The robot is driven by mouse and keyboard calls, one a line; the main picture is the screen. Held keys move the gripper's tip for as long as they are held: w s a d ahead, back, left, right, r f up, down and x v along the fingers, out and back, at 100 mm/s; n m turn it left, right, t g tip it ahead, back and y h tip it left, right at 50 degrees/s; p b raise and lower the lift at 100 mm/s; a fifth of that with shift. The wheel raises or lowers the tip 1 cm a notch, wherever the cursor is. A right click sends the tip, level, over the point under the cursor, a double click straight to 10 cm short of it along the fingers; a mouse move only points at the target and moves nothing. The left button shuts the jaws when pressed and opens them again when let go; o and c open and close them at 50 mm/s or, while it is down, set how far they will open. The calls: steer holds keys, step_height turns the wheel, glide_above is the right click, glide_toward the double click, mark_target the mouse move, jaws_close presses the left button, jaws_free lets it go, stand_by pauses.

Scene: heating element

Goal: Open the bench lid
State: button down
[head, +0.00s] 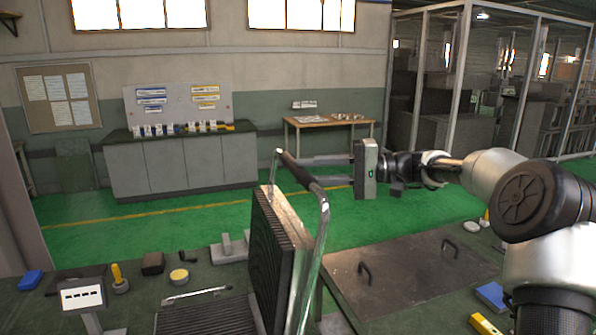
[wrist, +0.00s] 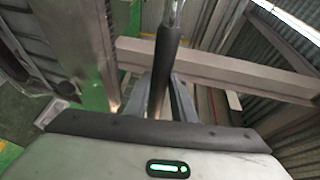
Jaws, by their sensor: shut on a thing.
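A hinged lid (head: 268,255) with a black ribbed face and pale metal back stands nearly upright over a ribbed lower plate (head: 205,316) on the bench. A bent metal bar handle (head: 322,225) rises from the lid and carries a black grip (head: 300,172). My gripper (head: 309,173) reaches in from the right and is shut on this black grip. In the wrist view the grip (wrist: 167,50) runs between the two fingers (wrist: 160,100). A flat brown metal cover (head: 405,270) with two small handles lies closed on the bench to the right.
The green bench top holds a small white display (head: 82,296), a yellow-handled tool (head: 117,279), a blue block (head: 31,280) and a dark block (head: 153,263) at left. Another blue block (head: 490,296) lies at right. Cabinets (head: 185,163) and a wooden table (head: 328,125) stand farther back.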

steer(key=shift+w+d, duration=0.2)
steer(key=shift+d, duration=0.2)
steer(key=c, duration=1.5)
jaws_free()
steer(key=shift+f, duration=0.1)
steer(key=d, duration=1.1)
steer(key=d+r+b, duration=0.1)
steer(key=d, duration=0.5)
steer(key=shift+d, duration=0.15)
